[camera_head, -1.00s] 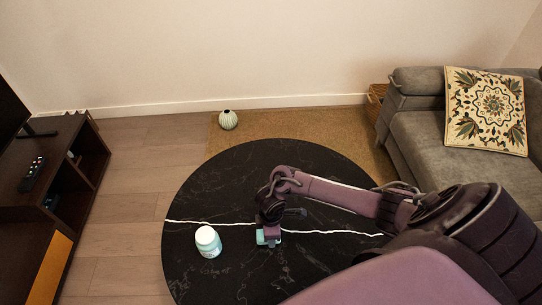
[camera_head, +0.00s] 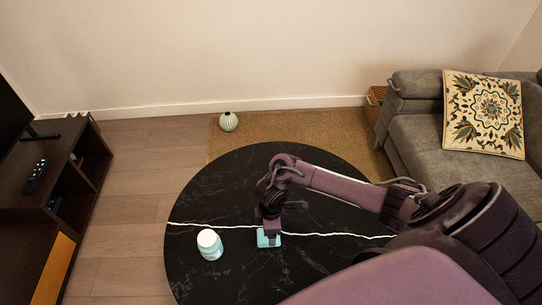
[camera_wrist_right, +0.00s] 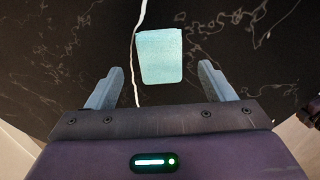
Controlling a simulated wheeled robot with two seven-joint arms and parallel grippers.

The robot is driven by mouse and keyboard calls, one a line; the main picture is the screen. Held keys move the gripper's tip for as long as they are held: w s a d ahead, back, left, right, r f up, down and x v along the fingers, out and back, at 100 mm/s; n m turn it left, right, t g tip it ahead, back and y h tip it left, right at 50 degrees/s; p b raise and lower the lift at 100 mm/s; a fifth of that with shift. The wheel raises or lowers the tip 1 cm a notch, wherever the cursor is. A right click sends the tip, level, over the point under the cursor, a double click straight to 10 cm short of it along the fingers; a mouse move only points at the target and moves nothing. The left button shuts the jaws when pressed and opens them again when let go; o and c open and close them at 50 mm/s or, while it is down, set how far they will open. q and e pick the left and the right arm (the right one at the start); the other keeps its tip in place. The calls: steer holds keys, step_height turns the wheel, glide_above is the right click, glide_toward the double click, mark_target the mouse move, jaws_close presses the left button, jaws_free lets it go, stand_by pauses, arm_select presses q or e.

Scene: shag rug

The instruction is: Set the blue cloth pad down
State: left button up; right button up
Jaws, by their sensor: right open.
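The blue cloth pad (camera_head: 268,238) lies flat on the round black marble table (camera_head: 220,175), beside the white jar. In the right wrist view the pale blue pad (camera_wrist_right: 160,56) shows whole, ahead of the fingertips and between their lines. My right gripper (camera_head: 270,229) is just above the pad in the head view and hides part of its far edge. In the wrist view my right gripper (camera_wrist_right: 162,82) is open, with nothing between its fingers. My left gripper is not in view.
A white jar (camera_head: 209,244) with a pale lid stands left of the pad. A thin white line (camera_head: 340,235) runs across the tabletop. A striped vase (camera_head: 228,121) stands on the rug behind. A grey sofa (camera_head: 420,135) is at the right, a dark cabinet (camera_head: 60,190) at the left.

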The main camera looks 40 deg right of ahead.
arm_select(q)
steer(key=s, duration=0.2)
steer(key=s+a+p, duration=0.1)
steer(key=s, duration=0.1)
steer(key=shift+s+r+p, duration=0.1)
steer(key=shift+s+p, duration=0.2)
arm_select(e)
step_height(320, 180, up, 6)
steer(key=shift+f, duration=0.1)
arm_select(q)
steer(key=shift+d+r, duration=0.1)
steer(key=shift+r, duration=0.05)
